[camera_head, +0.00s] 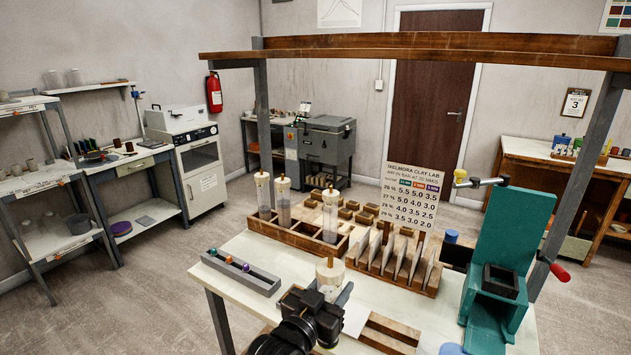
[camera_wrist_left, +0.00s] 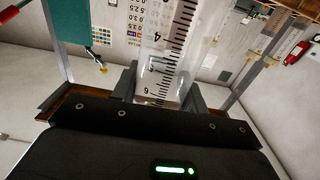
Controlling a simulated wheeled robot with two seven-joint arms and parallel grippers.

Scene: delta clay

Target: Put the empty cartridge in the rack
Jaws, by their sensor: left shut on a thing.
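My left gripper (camera_head: 329,292) is shut on a clear cartridge with a cream top (camera_head: 329,272), held over the front of the white table. In the left wrist view the cartridge (camera_wrist_left: 170,50) shows black scale marks and looks empty, between the two fingers (camera_wrist_left: 160,88). The wooden rack (camera_head: 295,240) stands behind it, with a cartridge at its left (camera_head: 263,190), another beside that (camera_head: 283,205) and a third at its right (camera_head: 330,215). These stand upright, with pale contents visible in some. My right gripper is not in view.
A grey tray with coloured pieces (camera_head: 240,272) lies left of the held cartridge. A wooden holder with upright pale plates (camera_head: 395,265) and a score card (camera_head: 410,190) stand right of the rack. A teal press (camera_head: 510,250) stands at the table's right. An overhead wooden beam (camera_head: 420,45) spans the table.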

